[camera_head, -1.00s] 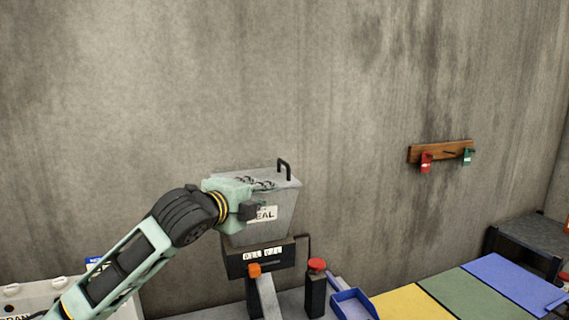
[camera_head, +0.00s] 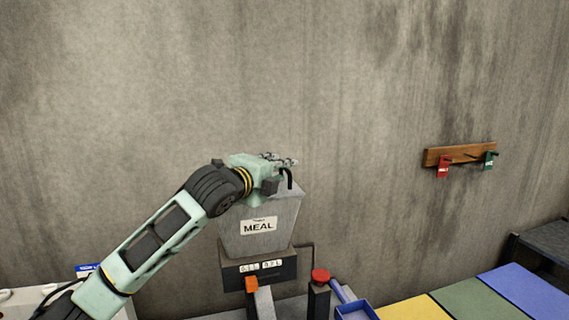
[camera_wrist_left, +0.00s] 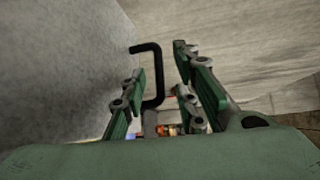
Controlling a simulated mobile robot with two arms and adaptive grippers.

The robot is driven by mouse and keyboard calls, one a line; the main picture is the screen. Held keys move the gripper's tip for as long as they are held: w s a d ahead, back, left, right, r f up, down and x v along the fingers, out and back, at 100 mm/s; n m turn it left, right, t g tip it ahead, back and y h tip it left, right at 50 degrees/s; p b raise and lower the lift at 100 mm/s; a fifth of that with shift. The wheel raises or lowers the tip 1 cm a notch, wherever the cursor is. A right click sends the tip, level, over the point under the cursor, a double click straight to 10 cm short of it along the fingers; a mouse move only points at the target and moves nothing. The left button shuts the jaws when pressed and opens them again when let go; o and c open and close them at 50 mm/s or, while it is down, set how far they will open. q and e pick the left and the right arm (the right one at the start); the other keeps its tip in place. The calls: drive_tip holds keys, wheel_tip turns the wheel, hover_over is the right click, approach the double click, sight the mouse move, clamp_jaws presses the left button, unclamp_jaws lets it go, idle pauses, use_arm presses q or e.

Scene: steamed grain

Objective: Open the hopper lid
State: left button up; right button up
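The grey metal hopper (camera_head: 283,212) with a MEAL label stands on a dark mill body against the wall. Its lid (camera_head: 296,187) is down on top, largely hidden behind my gripper. The black bent lid handle (camera_head: 289,177) rises at the right side of the lid. My left gripper (camera_head: 283,160) is at the top of the hopper, by the handle. In the left wrist view the handle (camera_wrist_left: 155,75) shows between the open fingers (camera_wrist_left: 165,78), apart from the right-hand finger; I cannot tell whether it touches the left one. My right gripper is not in view.
Below the hopper are an orange knob (camera_head: 251,284) and a red button on a dark post (camera_head: 320,275). A blue tray (camera_head: 356,311) and coloured mats (camera_head: 470,300) lie to the right. A wooden rack (camera_head: 460,154) with red and green tags hangs on the wall.

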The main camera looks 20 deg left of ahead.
sight(285, 170)
use_arm(q)
drive_tip(key=x, duration=0.2)
drive_tip(key=shift+w+d+p, duration=0.15)
drive_tip(key=shift+w+p, duration=0.2)
drive_tip(key=shift+w+f, duration=0.25)
drive_tip(key=shift+w, duration=0.3)
drive_tip(key=shift+d, duration=0.1)
clamp_jaws()
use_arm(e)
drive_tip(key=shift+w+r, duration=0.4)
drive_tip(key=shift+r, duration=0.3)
use_arm(q)
drive_tip(key=shift+f, duration=0.1)
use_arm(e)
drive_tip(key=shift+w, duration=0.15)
